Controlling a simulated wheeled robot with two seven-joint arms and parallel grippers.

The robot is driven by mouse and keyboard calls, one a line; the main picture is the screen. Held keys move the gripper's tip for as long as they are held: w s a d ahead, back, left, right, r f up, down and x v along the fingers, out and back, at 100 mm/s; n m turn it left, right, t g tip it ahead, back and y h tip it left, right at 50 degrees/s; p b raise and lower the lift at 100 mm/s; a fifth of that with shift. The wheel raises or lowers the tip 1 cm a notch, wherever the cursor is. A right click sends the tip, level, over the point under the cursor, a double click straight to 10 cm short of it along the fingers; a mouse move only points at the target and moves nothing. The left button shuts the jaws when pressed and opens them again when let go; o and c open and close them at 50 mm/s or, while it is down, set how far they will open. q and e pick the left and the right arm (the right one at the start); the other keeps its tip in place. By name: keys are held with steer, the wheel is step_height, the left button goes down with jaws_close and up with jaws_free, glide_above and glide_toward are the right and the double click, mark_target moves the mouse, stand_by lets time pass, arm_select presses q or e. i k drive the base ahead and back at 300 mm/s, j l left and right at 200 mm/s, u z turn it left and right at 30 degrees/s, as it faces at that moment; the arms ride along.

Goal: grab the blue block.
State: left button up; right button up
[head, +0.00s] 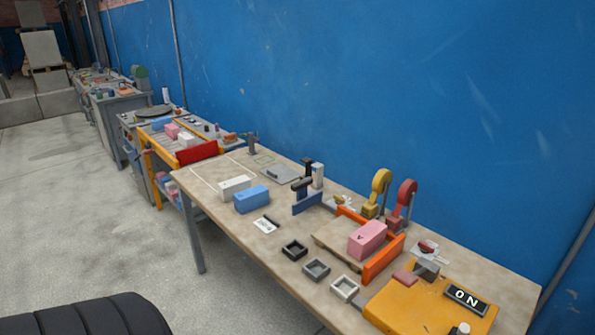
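A blue block (252,199) lies on the near beige table, close to its left front edge. It stands beside a white block (236,187), which is just behind it to the left. A small white label card (265,226) lies in front of it to the right. Neither of my grippers shows in the head view, so nothing is seen touching the blue block.
A pink block (368,239) sits in an orange-sided wooden mould (384,258). Small square trays (316,269), yellow and red clamps (404,200) and a yellow ON box (420,305) crowd the right. Another blue block (162,124) sits on a farther bench. A blue wall stands behind.

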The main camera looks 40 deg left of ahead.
mark_target(248, 200)
steer(key=u, duration=1.7)
steer(key=i+j+z, duration=0.25)
steer(key=z, duration=0.15)
steer(key=i+j+z, duration=0.45)
steer(key=k+l, duration=0.05)
